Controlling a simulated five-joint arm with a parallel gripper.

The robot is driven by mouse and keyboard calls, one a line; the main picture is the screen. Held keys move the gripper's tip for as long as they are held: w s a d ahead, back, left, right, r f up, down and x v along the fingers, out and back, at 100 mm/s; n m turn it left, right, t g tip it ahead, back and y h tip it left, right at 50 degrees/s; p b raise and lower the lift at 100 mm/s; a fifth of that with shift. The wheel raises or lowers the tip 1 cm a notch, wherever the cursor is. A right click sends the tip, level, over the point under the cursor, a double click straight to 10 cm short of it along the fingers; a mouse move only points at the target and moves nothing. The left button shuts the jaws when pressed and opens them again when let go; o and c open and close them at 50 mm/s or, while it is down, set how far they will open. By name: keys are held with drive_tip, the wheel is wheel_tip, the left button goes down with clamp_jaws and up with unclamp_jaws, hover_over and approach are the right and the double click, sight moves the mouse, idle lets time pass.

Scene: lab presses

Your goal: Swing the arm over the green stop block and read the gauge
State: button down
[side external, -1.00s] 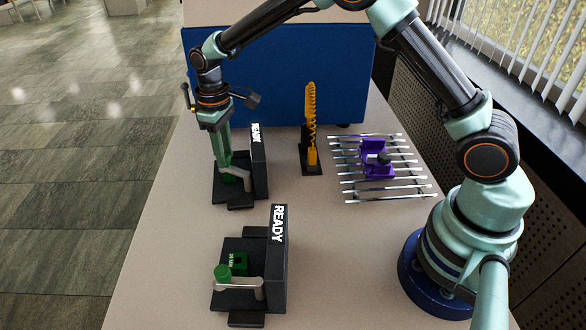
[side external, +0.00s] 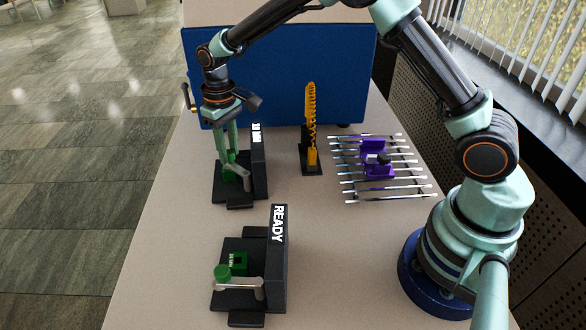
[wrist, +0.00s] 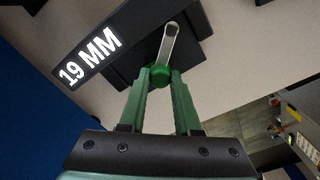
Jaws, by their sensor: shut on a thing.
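My gripper (side external: 230,160) is at the far press (side external: 259,176), pointing down. In the wrist view my gripper (wrist: 160,76) is shut on the round green knob (wrist: 161,72) at the end of the silver arm (wrist: 171,44). The silver arm also shows in the side view (side external: 238,181). A green part (side external: 229,175), perhaps the stop block, shows beneath the fingers and is partly hidden. The gauge display reads "19 MM" in the wrist view (wrist: 90,57); in the side view its text (side external: 256,134) is small.
A near press (side external: 277,265) reads "READY", with its own green block (side external: 239,262), green knob (side external: 222,273) and silver arm (side external: 244,284). A yellow coiled item (side external: 311,120) on a black stand and a rack (side external: 395,185) with a purple fixture (side external: 372,160) stand right. A blue panel (side external: 285,75) is behind.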

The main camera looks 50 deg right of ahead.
drive_tip(key=c, duration=0.6)
unclamp_jaws()
wheel_tip(320, 180, up, 12)
drive_tip(key=shift+r, duration=0.15)
drive_tip(key=s+d+r+m+t, duration=0.1)
drive_tip(key=s+d+r+t, duration=0.3)
drive_tip(key=s+r, duration=0.5)
drive_tip(key=s+d+f, duration=0.2)
drive_tip(key=s, duration=0.4)
drive_tip(key=s+d+f+t, duration=0.1)
drive_tip(key=s+d+f, duration=0.1)
drive_tip(key=s, duration=0.4)
drive_tip(key=shift+d+m+t, duration=0.3)
drive_tip(key=shift+d+m, duration=0.05)
drive_tip(key=shift+m, duration=0.05)
